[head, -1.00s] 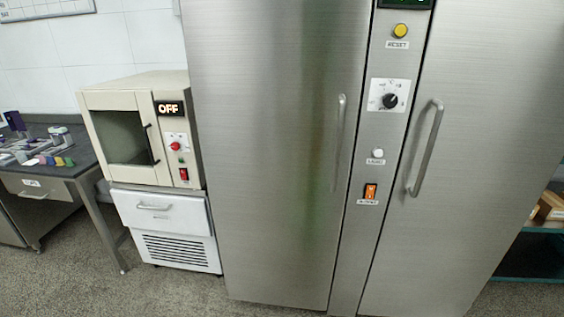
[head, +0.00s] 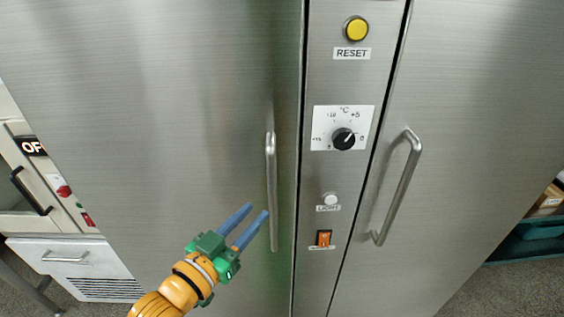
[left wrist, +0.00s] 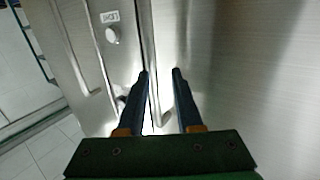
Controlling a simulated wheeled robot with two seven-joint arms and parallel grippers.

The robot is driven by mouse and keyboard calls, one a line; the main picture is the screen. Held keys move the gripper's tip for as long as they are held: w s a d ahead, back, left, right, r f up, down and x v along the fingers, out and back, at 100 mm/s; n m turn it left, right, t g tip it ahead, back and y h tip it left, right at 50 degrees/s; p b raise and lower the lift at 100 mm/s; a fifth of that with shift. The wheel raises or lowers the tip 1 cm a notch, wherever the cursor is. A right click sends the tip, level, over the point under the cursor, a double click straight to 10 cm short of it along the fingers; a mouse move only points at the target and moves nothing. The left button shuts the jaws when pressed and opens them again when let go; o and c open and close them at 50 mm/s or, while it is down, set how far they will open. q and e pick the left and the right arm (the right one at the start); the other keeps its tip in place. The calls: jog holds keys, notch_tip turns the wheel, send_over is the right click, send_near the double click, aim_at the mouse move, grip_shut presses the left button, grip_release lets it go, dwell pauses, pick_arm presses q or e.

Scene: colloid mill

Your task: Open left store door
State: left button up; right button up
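The left store door (head: 150,110) is a tall brushed-steel panel and looks shut. Its vertical bar handle (head: 271,190) is near the door's right edge. My left gripper (head: 258,210) is open and empty, with blue fingers pointing up and right, just left of the handle's lower half. In the left wrist view, the handle (left wrist: 152,60) runs down between the two fingertips (left wrist: 161,72), closer to the left one. I cannot tell whether the handle is actually between the fingers or beyond them. My right gripper is not in view.
A control strip with a yellow reset button (head: 356,29), black dial (head: 344,139), light button (head: 330,198) and orange switch (head: 323,238) separates the doors. The right door (head: 470,120) has its own handle (head: 406,185). A beige machine (head: 40,190) stands at the left.

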aim_at(270, 195)
pick_arm(q)
jog(key=shift+m+h, duration=0.3)
jog(key=shift+h, duration=0.1)
jog(key=w+d+r, duration=0.1)
jog(key=d+r+p, duration=0.1)
jog(key=r, duration=0.1)
jog(key=shift+w+d, duration=0.3)
jog(key=shift+w, duration=0.05)
jog(key=x, duration=0.3)
jog(key=shift+f+p, duration=0.25)
jog(key=shift+p, duration=0.1)
jog(key=shift+w+f, duration=0.15)
jog(key=shift+w, duration=0.15)
jog(key=shift+s, duration=0.25)
jog(key=shift+c, duration=1)
grip_shut()
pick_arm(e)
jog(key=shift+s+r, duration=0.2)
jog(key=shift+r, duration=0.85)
